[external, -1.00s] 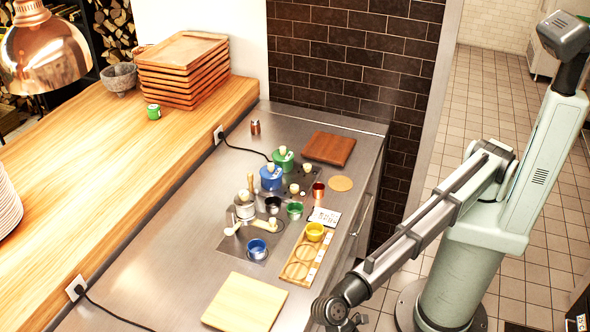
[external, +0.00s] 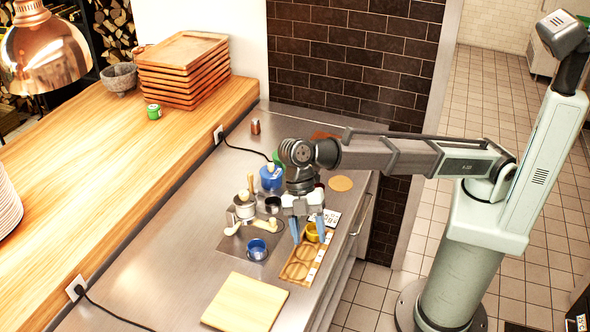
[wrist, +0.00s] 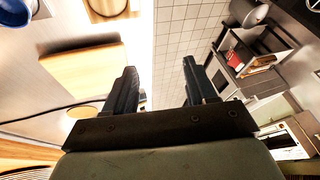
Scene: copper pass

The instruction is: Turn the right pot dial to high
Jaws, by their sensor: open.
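My gripper (external: 307,236) is open and points down over the right part of the counter, above the wooden tray with round wells (external: 299,262). Its two fingers straddle the yellow cup (external: 313,232) in the picture, but I cannot tell the height between them. The blue pot (external: 270,180) is partly visible left of my wrist. The green pot is mostly hidden behind my wrist. The small cream knobs beside these pots are covered by my arm, so their setting cannot be read. In the wrist view, my gripper (wrist: 158,72) is open and nothing sits between the fingers.
A steel pot (external: 244,208), a dark cup (external: 272,204) and a blue cup (external: 257,250) stand left of my gripper. A pale cutting board (external: 244,302) lies at the front. The counter (external: 175,232) is bare on the left.

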